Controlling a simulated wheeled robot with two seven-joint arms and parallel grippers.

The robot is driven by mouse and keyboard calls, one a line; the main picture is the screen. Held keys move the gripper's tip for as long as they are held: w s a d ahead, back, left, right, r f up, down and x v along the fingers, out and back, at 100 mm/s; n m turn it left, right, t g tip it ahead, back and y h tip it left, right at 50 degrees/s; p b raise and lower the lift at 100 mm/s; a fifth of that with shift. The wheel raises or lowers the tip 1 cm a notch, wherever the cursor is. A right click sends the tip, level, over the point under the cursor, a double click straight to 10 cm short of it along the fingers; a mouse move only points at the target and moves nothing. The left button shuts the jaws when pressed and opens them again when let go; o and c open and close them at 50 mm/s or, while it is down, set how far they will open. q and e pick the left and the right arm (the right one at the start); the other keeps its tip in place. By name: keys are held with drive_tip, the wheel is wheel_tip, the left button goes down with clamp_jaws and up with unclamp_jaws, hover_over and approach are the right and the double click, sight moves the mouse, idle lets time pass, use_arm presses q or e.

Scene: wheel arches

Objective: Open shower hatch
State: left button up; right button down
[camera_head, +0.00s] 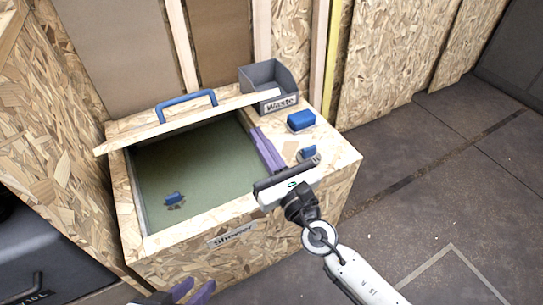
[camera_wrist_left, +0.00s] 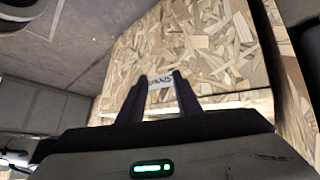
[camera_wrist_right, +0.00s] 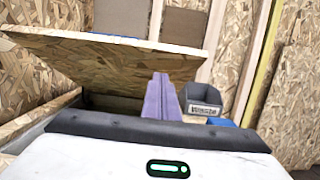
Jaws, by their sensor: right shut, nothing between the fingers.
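The shower hatch lid (camera_head: 135,137) is a chipboard panel with a blue handle (camera_head: 187,105). It is tilted up at the back of the shower box (camera_head: 200,257), and the green interior (camera_head: 190,165) shows. In the right wrist view the lid's underside (camera_wrist_right: 110,65) faces me. My right gripper (camera_head: 258,132) is shut and empty over the opening's right side, its purple fingers pointing toward the lid; I cannot tell whether they touch it. My left gripper (camera_head: 195,290) is low in front of the box. In the left wrist view its fingers (camera_wrist_left: 158,85) are apart and empty, facing the "Shower" label.
A grey "Waste" bin (camera_head: 262,77) stands at the box's back right corner. A blue block (camera_head: 301,120) and a smaller blue piece (camera_head: 308,152) are on the right ledge. Another blue piece (camera_head: 174,197) is inside the box. Open floor (camera_head: 430,190) lies to the right.

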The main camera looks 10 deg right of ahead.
drive_tip(key=shift+w+a+r+p, duration=0.25)
drive_tip(key=shift+w+r+p, duration=0.3)
drive_tip(key=shift+w+r, duration=0.25)
drive_tip(key=shift+w+a+r+p, duration=0.25)
drive_tip(key=shift+w+r+p, duration=0.25)
drive_tip(key=shift+w+r, duration=0.3)
drive_tip(key=shift+s+r, duration=0.1)
drive_tip(key=shift+r, duration=0.1)
